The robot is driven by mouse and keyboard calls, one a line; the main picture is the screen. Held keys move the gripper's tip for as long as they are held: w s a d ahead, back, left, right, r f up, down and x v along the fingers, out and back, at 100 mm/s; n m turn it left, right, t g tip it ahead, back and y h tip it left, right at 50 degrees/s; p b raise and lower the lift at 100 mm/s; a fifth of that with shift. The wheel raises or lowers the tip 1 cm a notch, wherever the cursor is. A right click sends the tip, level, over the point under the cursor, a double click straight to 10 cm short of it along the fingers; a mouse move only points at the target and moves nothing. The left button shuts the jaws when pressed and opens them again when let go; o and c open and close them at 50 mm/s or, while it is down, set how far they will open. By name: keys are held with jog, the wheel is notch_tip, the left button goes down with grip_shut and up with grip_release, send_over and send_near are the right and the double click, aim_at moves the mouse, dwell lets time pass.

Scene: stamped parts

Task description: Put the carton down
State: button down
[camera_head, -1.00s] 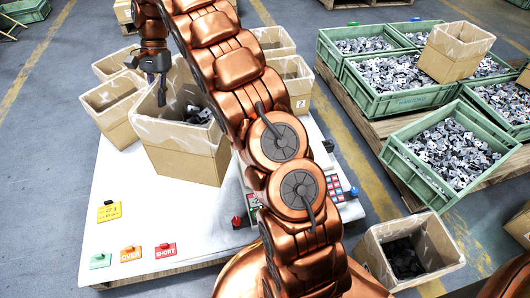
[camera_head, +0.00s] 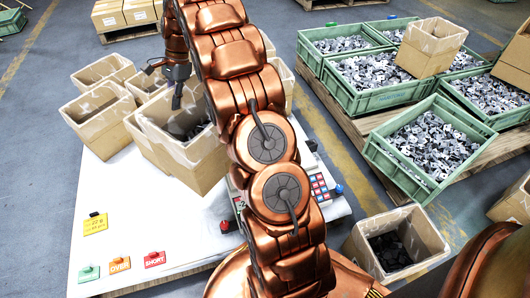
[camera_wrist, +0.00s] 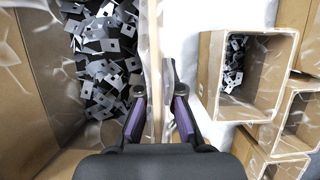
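The carton (camera_head: 198,167) is an open brown box with dark stamped parts inside, at the middle left of the head view over the white table (camera_head: 130,200). My gripper (camera_head: 177,98) is at its rim. The parts (camera_wrist: 105,50) lie left of that wall. The carton looks somewhat nearer the camera than its neighbours; its underside is hidden, so contact with the table is unclear.
Other open cartons stand close by, one at left (camera_head: 88,118) and one behind (camera_head: 103,70); a neighbour (camera_wrist: 212,85) shows in the wrist view. Colored tags, including a yellow one (camera_head: 95,224), lie on the table's clear front left. Green bins (camera_head: 375,158) fill the right.

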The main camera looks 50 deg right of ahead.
jog(key=s+d+f+m, duration=0.1)
jog(key=s+d+m, duration=0.1)
jog(key=d, duration=0.2)
jog(key=s+d+f+m+t, duration=0.1)
jog(key=s+d+f+m, duration=0.1)
jog(key=d, duration=0.2)
jog(key=s+d+f+m+t, duration=0.1)
jog(key=s+d+f+m, duration=0.1)
jog(key=d, duration=0.2)
jog(key=shift+s+p, duration=0.2)
jog(key=shift+p, duration=0.1)
jog(key=s+d+f+m+t+h, duration=0.1)
jog(key=s+d+f+m+t, duration=0.1)
jog(key=s+d+f+m, duration=0.5)
jog(key=w+d+n+b, duration=0.1)
jog(key=w+d+b, duration=0.3)
jog(key=d, duration=0.8)
jog(key=shift+w+d+r+n, duration=0.3)
jog(key=shift+w+d+r, duration=0.1)
jog(key=shift+w, duration=0.65)
jog(key=shift+d, duration=0.1)
notch_tip(320, 180, down, 4)
jog(key=shift+r+b, duration=0.25)
jog(key=shift+b, duration=0.85)
jog(key=c, duration=1.3)
grip_release()
jog(key=shift+f, duration=0.15)
